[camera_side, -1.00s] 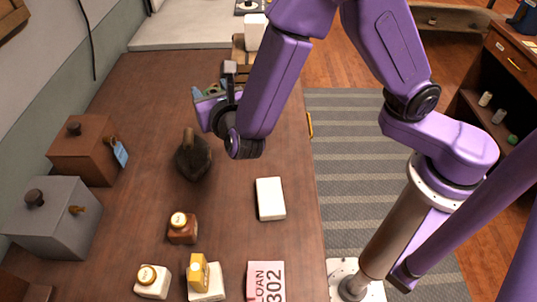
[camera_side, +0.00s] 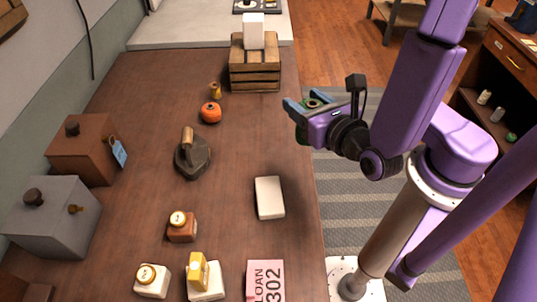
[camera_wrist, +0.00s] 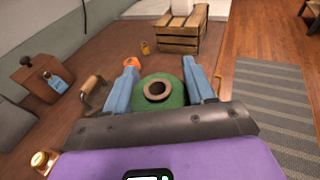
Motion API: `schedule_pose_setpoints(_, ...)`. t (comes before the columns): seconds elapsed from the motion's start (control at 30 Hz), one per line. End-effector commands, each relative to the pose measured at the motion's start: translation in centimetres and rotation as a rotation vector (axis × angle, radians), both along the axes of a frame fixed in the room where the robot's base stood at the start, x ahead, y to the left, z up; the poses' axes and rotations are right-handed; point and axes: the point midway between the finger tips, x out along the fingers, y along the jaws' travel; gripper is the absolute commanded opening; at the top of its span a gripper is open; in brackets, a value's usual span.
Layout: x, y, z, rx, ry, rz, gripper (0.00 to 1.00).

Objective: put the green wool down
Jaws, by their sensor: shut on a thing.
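The green wool (camera_wrist: 172,91) is a round green ball with a brown ring around a dark hole on top. My gripper (camera_wrist: 172,75) is shut on it, with one blue finger at each side in the wrist view. In the side view my gripper (camera_side: 297,112) is at the right edge of the counter, and the green wool (camera_side: 303,131) shows partly behind the fingers. The wool looks held above the surface, but the height is hard to tell.
A wooden crate (camera_side: 254,78) stands at the back. An orange ball (camera_side: 210,113), a dark iron (camera_side: 192,160) and a white block (camera_side: 269,198) stand on the brown counter (camera_side: 150,100). Bare wood lies between the orange ball and my gripper. The striped rug (camera_side: 340,200) is beyond the right edge.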

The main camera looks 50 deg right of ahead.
Motion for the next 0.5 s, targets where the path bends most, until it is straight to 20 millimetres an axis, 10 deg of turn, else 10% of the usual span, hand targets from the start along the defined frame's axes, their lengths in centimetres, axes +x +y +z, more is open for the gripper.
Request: schedule_pose_setpoints(0.5,-2.5,-3.6,0.6,-0.001,-0.001,0.012,0.25)
